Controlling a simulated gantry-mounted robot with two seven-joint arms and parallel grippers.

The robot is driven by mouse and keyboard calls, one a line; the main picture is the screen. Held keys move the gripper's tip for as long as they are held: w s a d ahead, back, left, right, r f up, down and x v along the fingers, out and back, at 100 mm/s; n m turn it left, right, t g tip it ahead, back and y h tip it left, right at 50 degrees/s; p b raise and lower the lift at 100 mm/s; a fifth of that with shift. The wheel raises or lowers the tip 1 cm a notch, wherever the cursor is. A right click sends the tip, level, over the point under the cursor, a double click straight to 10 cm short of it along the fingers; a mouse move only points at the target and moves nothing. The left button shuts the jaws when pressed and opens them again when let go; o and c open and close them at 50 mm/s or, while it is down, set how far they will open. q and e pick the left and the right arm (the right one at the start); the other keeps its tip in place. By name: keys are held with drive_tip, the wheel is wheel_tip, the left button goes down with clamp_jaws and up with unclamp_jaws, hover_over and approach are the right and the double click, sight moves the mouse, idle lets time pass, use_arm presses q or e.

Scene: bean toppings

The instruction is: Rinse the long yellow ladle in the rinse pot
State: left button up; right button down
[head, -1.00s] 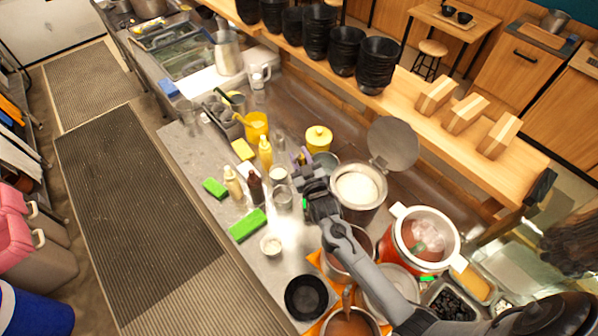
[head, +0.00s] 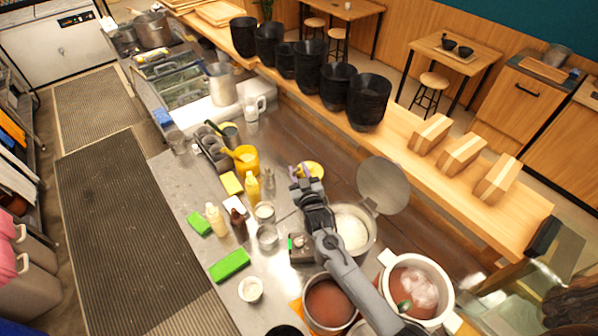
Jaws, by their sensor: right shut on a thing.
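My right gripper (head: 307,190) reaches over the counter, left of an open pot of white contents (head: 351,229). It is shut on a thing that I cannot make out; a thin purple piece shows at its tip. A yellow handle (head: 229,153) leans out of a yellow jug (head: 247,161) farther back; I cannot tell whether it is the long yellow ladle. A yellow lid (head: 318,168) lies just behind my gripper, partly covered. I cannot tell which vessel is the rinse pot. My left gripper is out of view.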

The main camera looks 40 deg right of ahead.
wheel_tip(320, 180, down, 10)
drive_tip(key=b, duration=0.8)
drive_tip(key=shift+f, duration=0.15)
idle(1.0)
drive_tip(key=shift+f, duration=0.1)
idle(0.3)
